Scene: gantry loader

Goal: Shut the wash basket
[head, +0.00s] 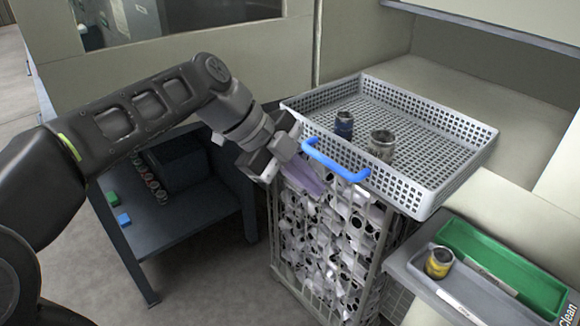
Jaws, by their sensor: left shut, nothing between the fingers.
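The wash basket (405,190) is a light grey perforated tray with a blue bar handle (335,160) on its near side. It sits above a mesh cage and reaches back into a beige recess. A dark blue cylindrical part (344,125) and a grey metal one (381,144) stand inside it. I see no clear contact with the handle. My right gripper is not in view.
The mesh cage (325,245) below is full of pale parts. At right, a grey tray (450,290) holds a yellow can (439,262) beside a green bin (500,265). At left, a dark shelf (190,222) bears small green and blue blocks. A beige panel stands behind.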

